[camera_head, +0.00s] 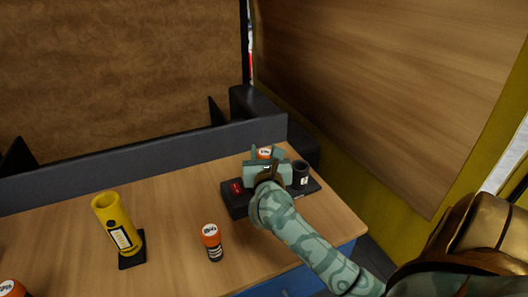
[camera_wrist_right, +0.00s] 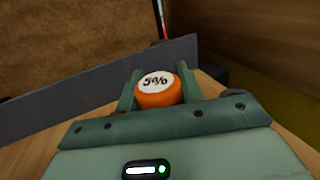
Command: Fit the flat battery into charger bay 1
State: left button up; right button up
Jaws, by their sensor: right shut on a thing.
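My right gripper (camera_head: 265,158) is shut on an orange-capped battery (camera_head: 264,152) over the black charger (camera_head: 237,208) at the table's right rear. In the right wrist view the battery's white top (camera_wrist_right: 157,80) reads "5%", between the two green fingers. Its lower body is hidden by the gripper, so I cannot tell whether it is in a bay or above it. A dark cup-shaped bay (camera_head: 301,178) with a pale label stands at the charger's right end. A red display (camera_head: 236,188) shows at its left. My left gripper is out of view.
Another orange-capped battery (camera_head: 212,242) stands upright at the front middle of the table. One more orange cap (camera_head: 10,289) shows at the bottom left corner. A yellow flashlight-like holder (camera_head: 115,225) leans on a black base. A dark low panel (camera_head: 150,160) runs along the table's back.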

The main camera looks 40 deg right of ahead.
jog(key=shift+f+b, duration=1.3)
jog(key=shift+f, duration=0.65)
dwell(0.5)
jog(key=shift+f, duration=0.35)
jog(key=shift+f+b, duration=0.1)
jog(key=shift+b, duration=0.25)
jog(key=o, duration=1.1)
jog(key=shift+o, duration=0.2)
jog(key=v, duration=1.6)
jog(key=shift+a, duration=0.15)
jog(key=shift+s, duration=0.15)
